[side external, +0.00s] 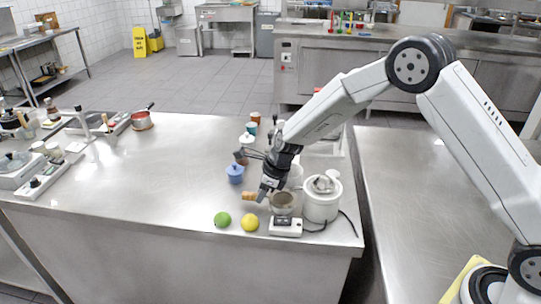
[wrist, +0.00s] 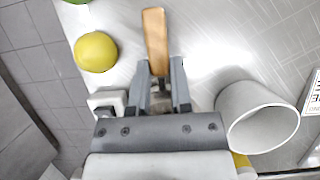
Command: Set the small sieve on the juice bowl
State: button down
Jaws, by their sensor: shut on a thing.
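My gripper (side external: 264,190) is shut on the wooden handle of the small sieve (side external: 249,196), low over the right front of the steel table. In the wrist view the handle (wrist: 154,40) sticks out between my fingers (wrist: 160,72). The sieve's basket is hidden there behind my gripper. In the side view a round bowl shape (side external: 283,206) sits just right of my fingertips, above a small white scale (side external: 285,227). I cannot tell the sieve's basket from the juice bowl there, nor whether they touch.
A lemon (side external: 250,222) and a lime (side external: 222,219) lie near the front edge. A white juicer (side external: 322,200) with a black cord stands close on the right. A blue lidded pot (side external: 235,174) stands behind left. A white cup (wrist: 257,115) shows in the wrist view. The table's middle is clear.

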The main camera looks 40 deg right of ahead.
dwell(0.4)
grip_release()
dwell(0.4)
jog(key=shift+r, duration=3.45)
jog(key=shift+s+d+r+n, duration=0.2)
jog(key=shift+s+d+n, duration=0.15)
jog(key=shift+s+n, duration=0.2)
jog(key=s+d+n+h, duration=0.1)
jog(key=s+d+n, duration=0.2)
jog(key=s+n, duration=0.5)
jog(key=s+d+n+h, duration=0.1)
jog(key=s+d+n, duration=0.2)
jog(key=s+n, duration=0.5)
jog(key=s+d+r+n+h, duration=0.1)
jog(key=s+d+n, duration=0.2)
jog(key=s+n, duration=0.5)
jog(key=shift+s+n, duration=0.3)
jog(key=shift+n, duration=0.65)
